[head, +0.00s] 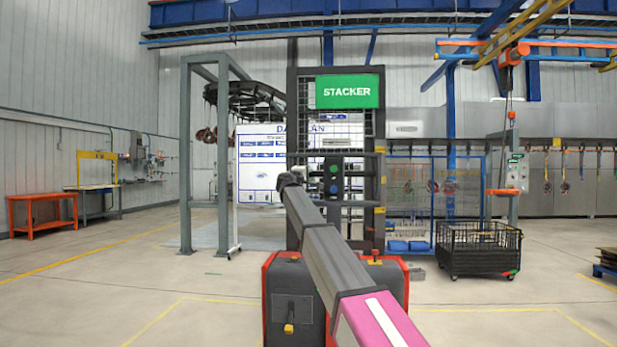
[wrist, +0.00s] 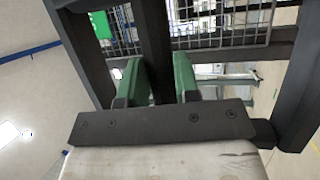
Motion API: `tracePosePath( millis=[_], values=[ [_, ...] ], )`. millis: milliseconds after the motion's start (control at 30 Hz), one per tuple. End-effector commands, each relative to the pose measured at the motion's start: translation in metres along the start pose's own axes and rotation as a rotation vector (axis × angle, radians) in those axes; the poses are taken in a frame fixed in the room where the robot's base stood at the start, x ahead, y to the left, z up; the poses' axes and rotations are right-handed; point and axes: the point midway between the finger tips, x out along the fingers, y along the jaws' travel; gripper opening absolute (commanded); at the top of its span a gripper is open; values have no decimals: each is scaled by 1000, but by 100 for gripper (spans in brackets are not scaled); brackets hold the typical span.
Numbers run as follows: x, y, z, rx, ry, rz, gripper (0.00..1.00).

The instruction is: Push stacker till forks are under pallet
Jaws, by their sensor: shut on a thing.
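The stacker (head: 335,300) stands upright straight ahead, with a red and dark grey body, a dark mast with wire mesh and a green STACKER sign (head: 347,91). My arm reaches forward across it and hides part of its middle. In the wrist view, the green fingers of my gripper (wrist: 165,82) are on either side of a dark bar (wrist: 155,40) of the stacker's frame, shut on it. The forks are hidden behind the stacker's body. I cannot make out a pallet in front of the stacker.
A black mesh bin (head: 479,250) stands to the right. A blue pallet (head: 603,271) with a dark load is at the right edge. A grey frame (head: 187,160) and a whiteboard (head: 262,165) stand left of the mast. An orange table (head: 42,212) is far left. Open floor lies at left.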

Motion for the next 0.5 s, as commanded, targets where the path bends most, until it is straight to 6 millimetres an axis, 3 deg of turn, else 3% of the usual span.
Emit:
tracePosePath(
  millis=[67,300,333,367,400,500],
  values=[
    [-13,4,6,1,-1,5,0],
    [-9,5,4,1,-1,6,0],
    [-8,5,4,0,-1,6,36],
    [-8,5,3,1,0,6,46],
    [-7,5,3,1,0,6,55],
    [-7,5,3,0,0,5,55]
  ],
)
